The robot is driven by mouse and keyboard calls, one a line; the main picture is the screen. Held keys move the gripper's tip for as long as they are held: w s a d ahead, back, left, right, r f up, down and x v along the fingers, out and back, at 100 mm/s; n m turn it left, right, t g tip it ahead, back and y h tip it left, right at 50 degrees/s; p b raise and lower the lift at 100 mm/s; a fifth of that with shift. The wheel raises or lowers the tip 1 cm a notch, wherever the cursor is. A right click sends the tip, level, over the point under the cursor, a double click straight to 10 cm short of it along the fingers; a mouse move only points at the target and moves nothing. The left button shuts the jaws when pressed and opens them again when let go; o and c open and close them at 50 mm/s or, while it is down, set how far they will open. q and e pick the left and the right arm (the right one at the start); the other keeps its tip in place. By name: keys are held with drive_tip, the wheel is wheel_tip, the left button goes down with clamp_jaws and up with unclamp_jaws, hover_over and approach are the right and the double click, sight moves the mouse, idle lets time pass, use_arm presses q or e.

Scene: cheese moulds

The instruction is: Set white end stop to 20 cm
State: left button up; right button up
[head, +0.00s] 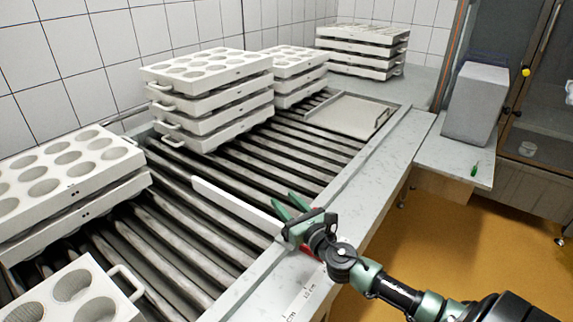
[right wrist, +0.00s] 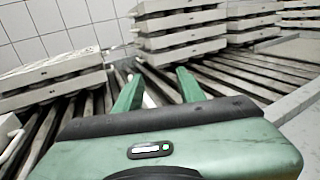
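The white end stop (head: 232,204) is a long white bar lying across the rollers, its right end by the conveyor's side rail. My right gripper (head: 289,206) is above the rail at that end of the bar, its green fingers apart. In the right wrist view my right gripper (right wrist: 157,88) also shows spread fingers, with a sliver of white, perhaps the end stop, between them. A small red part (head: 310,250) shows under the gripper, mostly hidden. A scale with cm marks (head: 298,303) lies on the rail; its numbers are too small to read surely. My left gripper is out of view.
Stacks of white cheese moulds stand on the rollers at the back (head: 208,110) and left (head: 75,205). A flat tray (head: 345,115) lies at the far right of the rollers. A grey box (head: 475,105) stands on a side table. Rollers around the bar are clear.

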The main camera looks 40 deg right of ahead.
wheel_tip(320, 180, up, 9)
drive_tip(key=p, duration=0.2)
idle(0.5)
